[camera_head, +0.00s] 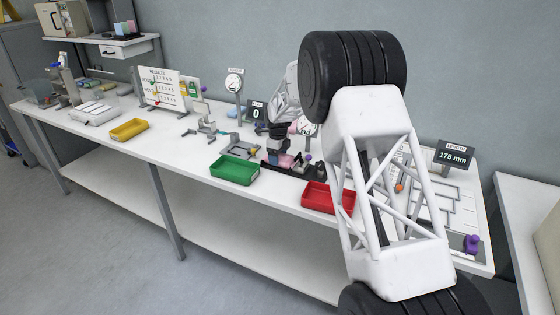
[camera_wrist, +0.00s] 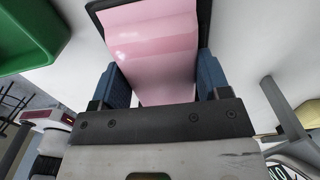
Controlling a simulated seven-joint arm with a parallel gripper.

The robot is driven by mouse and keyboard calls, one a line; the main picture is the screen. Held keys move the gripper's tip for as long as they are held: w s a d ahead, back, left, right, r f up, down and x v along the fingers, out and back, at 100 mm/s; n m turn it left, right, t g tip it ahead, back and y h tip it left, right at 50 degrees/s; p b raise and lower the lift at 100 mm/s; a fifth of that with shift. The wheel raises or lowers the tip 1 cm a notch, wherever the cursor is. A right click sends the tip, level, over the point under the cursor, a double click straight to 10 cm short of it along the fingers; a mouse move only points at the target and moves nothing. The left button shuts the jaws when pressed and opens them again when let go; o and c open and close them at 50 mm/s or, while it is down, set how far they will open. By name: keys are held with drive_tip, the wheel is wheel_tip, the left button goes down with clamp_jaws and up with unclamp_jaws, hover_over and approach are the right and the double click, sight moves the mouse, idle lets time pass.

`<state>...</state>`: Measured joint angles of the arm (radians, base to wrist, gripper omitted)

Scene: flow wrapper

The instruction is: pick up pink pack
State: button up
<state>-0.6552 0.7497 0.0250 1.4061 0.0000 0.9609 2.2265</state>
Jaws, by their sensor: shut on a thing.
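The pink pack (camera_wrist: 152,45) fills the space between the two blue fingers of my gripper (camera_wrist: 164,82) in the wrist view. My gripper is shut on it, with one finger against each side. A dark tray or frame edge (camera_wrist: 205,28) borders the pack behind and at both sides. I cannot tell whether the pack is clear of it. In the head view the pack (camera_head: 285,161) is a small pink patch beneath my gripper, at a dark holder on the bench between the green and red trays. My arm covers much of the right side.
A green tray (camera_head: 234,180) lies left of the gripper and shows in the wrist view (camera_wrist: 22,62). A red tray (camera_head: 318,207) lies to the right, partly behind my arm. A yellow tray (camera_head: 129,130), a dial gauge (camera_head: 234,82) and a length display (camera_head: 455,155) are on the bench (camera_head: 175,150).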

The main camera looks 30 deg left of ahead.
drive_tip(key=shift+c, duration=1.1)
drive_tip(key=shift+r, duration=5)
